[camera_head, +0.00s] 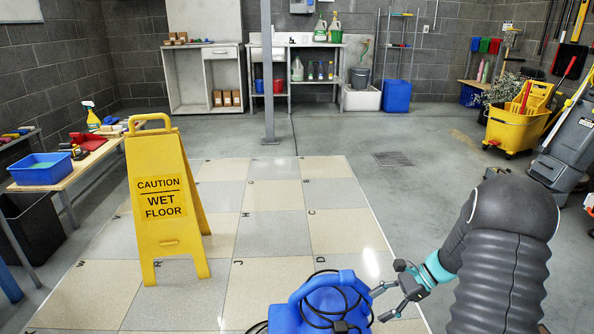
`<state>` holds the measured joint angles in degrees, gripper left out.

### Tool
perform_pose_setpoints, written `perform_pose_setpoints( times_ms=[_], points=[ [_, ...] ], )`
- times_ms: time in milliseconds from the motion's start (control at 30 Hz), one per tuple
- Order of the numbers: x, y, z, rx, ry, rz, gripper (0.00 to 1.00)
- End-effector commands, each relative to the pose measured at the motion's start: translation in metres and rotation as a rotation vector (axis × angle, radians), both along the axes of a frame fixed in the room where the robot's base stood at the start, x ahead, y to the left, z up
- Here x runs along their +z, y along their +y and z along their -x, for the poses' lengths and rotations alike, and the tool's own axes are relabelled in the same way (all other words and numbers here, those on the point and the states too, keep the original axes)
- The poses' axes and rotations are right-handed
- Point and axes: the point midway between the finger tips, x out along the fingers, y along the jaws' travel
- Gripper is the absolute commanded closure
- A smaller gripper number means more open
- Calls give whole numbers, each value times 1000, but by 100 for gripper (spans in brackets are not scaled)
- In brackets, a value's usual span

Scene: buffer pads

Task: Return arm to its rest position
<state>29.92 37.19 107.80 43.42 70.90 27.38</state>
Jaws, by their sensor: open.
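My arm comes up from the bottom right of the head view and bends down to the left, with a dark grey ribbed sleeve and a teal band near the wrist. My gripper (388,303) is at the lower middle right, with its fingers apart and nothing seen between them. It is close to the right side of a blue machine (310,298) with a black cord looped over it. I cannot tell whether the fingers touch the machine or the cord. The lower part of the machine is cut off by the frame's edge.
A yellow wet floor sign (163,200) stands on the tiled floor patch (262,232). A bench with a blue basin (40,169) is at the left. A yellow mop bucket (518,122) is at the right. A post (268,80) stands behind the tiles. The grey floor beyond is mostly clear.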

Motion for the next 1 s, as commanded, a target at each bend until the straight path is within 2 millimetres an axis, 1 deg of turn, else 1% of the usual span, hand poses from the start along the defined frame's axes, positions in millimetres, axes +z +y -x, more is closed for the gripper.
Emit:
perform_pose_setpoints(
  times_ms=[67,100,133,200,333,467,700,1000],
  points=[
    [-14,-3,16,75,-20,42,34],
    [-21,-3,27,118,-26,63,34],
    [-21,-5,36,158,-39,85,34],
    [-15,-6,50,230,-73,134,34],
    [1,-5,67,341,-127,204,34],
    [25,0,82,457,-192,280,34],
    [80,13,113,700,-333,446,34],
    [146,33,148,955,-510,645,34]
  ],
)
